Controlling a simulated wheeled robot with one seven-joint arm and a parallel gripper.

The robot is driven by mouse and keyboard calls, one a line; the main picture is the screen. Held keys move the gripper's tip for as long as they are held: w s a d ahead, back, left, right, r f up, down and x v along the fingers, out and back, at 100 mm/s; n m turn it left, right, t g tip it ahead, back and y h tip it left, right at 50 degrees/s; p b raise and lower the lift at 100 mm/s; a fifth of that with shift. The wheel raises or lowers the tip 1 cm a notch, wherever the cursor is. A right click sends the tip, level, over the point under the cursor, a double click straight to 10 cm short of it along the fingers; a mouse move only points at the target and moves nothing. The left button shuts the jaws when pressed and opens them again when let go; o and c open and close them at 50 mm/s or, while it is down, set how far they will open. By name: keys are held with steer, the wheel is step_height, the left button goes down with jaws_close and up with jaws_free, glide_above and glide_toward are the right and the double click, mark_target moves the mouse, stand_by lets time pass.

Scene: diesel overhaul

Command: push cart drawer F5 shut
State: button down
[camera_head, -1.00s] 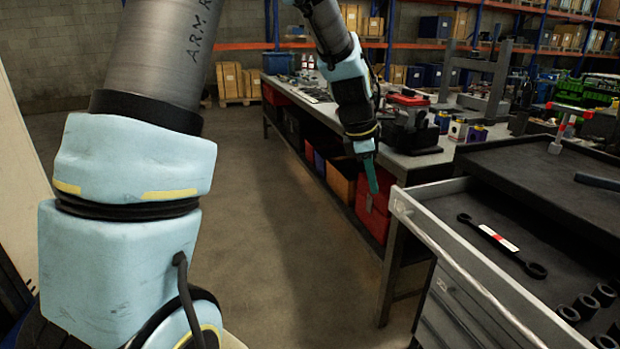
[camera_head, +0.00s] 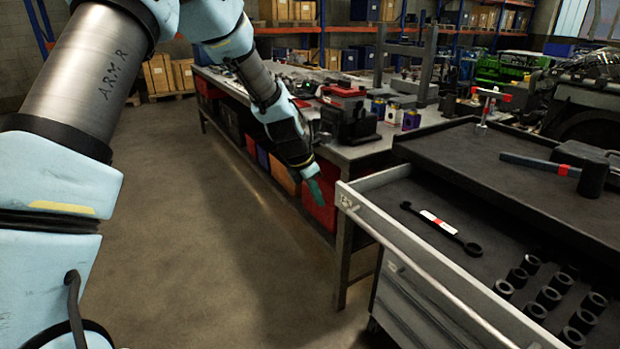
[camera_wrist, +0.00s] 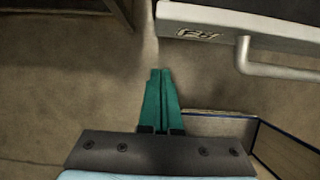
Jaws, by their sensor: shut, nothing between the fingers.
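The top cart drawer (camera_head: 425,256) stands pulled out from the grey tool cart at the right of the head view. A black double-ended wrench (camera_head: 440,227) with a red and white label and several black sockets (camera_head: 550,297) lie in it. In the wrist view the drawer front (camera_wrist: 240,25) shows at the top right, with F5 lettering and a pale bar handle (camera_wrist: 275,70). My gripper (camera_head: 318,200) has green fingers, shut and empty.
A long workbench (camera_head: 345,150) with red bins (camera_head: 318,208) beneath runs behind my gripper. A hammer (camera_head: 560,170) lies on the cart's top tray (camera_head: 460,155). The floor (camera_head: 210,240) left of the drawer is clear.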

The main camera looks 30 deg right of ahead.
steer(key=shift+d+r+p, duration=0.15)
steer(key=shift+d+p, duration=0.45)
steer(key=shift+d, duration=1.35)
